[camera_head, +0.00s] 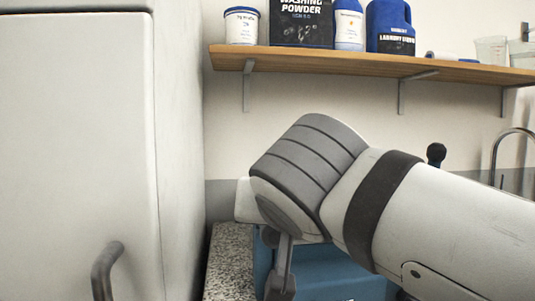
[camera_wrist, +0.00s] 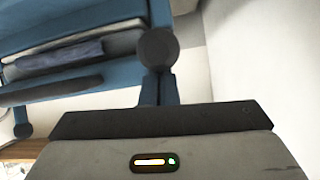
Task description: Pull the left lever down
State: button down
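A blue machine (camera_head: 335,272) stands on the counter, mostly hidden behind my arm; it also shows in the wrist view (camera_wrist: 75,20). A lever with a round dark knob (camera_wrist: 157,48) stands close in front of my fingertips. I take it as the left lever; it is hidden in the head view. A second dark-knobbed lever (camera_wrist: 22,130) is farther off in the wrist view, and a dark knob shows right of my arm in the head view (camera_head: 436,153).
A white cabinet (camera_head: 75,130) with a dark handle (camera_head: 103,270) stands at left, close beside the machine. A wooden shelf (camera_head: 330,61) with washing products runs above. A speckled counter (camera_head: 229,265) lies below, and a tap (camera_head: 505,140) is at right.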

jog(key=shift+f, duration=0.55)
jog(key=w+r+p, duration=0.1)
jog(key=r, duration=0.1)
jog(key=w+r+p, duration=0.1)
jog(key=shift+w+r, duration=0.15)
jog(key=shift+r, duration=0.25)
jog(key=shift+r+p, duration=0.3)
jog(key=p+v, duration=0.1)
jog(key=v, duration=0.8)
jog(key=shift+s+f, duration=0.3)
jog(key=shift+s, duration=0.15)
jog(key=shift+d, duration=0.15)
